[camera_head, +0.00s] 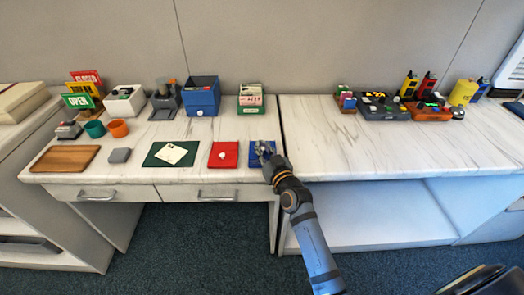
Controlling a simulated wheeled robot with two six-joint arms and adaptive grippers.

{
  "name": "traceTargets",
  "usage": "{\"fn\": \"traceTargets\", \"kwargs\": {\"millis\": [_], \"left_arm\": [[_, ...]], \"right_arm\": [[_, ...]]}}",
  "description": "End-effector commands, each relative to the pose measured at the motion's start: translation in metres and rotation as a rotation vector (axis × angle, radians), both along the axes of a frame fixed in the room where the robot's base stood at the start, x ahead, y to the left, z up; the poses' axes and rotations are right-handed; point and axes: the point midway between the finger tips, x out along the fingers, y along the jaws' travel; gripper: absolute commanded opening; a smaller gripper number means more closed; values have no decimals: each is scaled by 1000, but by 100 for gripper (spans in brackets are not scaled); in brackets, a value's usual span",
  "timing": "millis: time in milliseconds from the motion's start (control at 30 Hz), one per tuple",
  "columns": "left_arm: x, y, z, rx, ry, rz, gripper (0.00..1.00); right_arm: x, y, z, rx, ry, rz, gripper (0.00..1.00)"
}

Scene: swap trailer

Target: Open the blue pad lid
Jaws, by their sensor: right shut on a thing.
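The blue pad lid (254,162) lies flat at the front right of the left table, beside the red pad (223,163) with its small white knob. My right gripper (265,152) is over the blue pad and shut on its lid. The gripper hides the part it holds and much of the pad's right side. I cannot tell whether the lid is raised. My left gripper is not in view.
A blue box (201,96) and a green box (251,98) stand behind. The right table's front (400,150) is clear.

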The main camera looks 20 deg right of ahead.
Motion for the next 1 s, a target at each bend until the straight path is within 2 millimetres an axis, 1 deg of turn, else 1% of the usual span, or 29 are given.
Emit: {"fn": "traceTargets", "kwargs": {"millis": [100,133,300,500,567,667,767,1000], "left_arm": [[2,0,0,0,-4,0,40],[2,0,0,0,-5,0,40],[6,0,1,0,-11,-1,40],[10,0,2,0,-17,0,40],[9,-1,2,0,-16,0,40],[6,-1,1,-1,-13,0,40],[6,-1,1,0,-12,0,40],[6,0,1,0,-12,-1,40]], "right_arm": [[0,0,-1,0,2,0,0],[0,0,-1,0,2,0,14],[-1,0,-1,0,2,0,36],[-1,0,-1,0,2,0,36],[-1,0,-1,0,2,0,36],[-7,0,-2,0,3,0,36],[-25,-3,-2,-1,4,0,36],[-84,-9,-3,-1,6,0,36]]}}
